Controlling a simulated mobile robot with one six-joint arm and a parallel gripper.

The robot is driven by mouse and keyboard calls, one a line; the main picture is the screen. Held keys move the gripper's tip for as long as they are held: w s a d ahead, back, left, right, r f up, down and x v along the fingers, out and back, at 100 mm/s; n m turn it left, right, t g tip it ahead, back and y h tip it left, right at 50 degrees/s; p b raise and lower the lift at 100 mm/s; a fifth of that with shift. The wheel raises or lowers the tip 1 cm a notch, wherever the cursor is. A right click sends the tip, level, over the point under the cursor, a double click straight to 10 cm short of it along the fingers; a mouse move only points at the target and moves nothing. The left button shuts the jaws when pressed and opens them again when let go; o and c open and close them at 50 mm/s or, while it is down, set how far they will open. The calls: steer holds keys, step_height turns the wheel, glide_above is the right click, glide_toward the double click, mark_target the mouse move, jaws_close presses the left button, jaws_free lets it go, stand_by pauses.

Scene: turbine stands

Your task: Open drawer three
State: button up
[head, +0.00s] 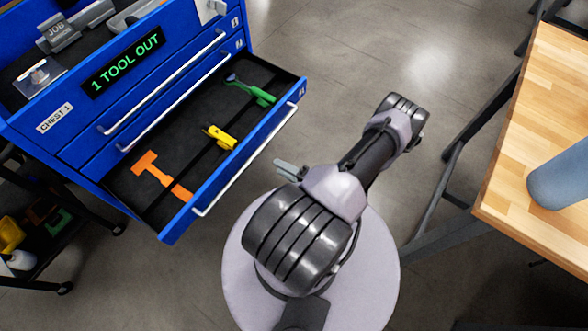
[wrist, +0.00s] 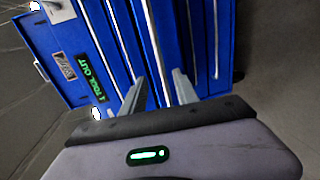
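The blue tool chest (head: 62,118) stands at the left in the head view. Its lowest visible drawer, drawer three (head: 235,158), is pulled well out, with a long white handle (head: 249,160) on its front. The two drawers above it are shut. Inside it lie a green tool (head: 256,93), a yellow tool (head: 220,137) and orange tools (head: 158,171). My gripper (head: 284,169) is beside the drawer front. In the wrist view its fingers (wrist: 160,80) are apart, one either side of a bright handle (wrist: 153,45); contact cannot be told.
A lit sign reading "1 TOOL OUT" (head: 122,62) is on the chest. A wooden table (head: 530,110) with a grey-blue cylinder (head: 560,177) stands at the right. A dark cart (head: 40,260) stands lower left. Open floor (head: 400,55) lies beyond the drawer.

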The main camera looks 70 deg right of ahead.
steer(key=v, duration=0.5)
steer(key=shift+s, duration=0.2)
steer(key=shift+r, duration=0.1)
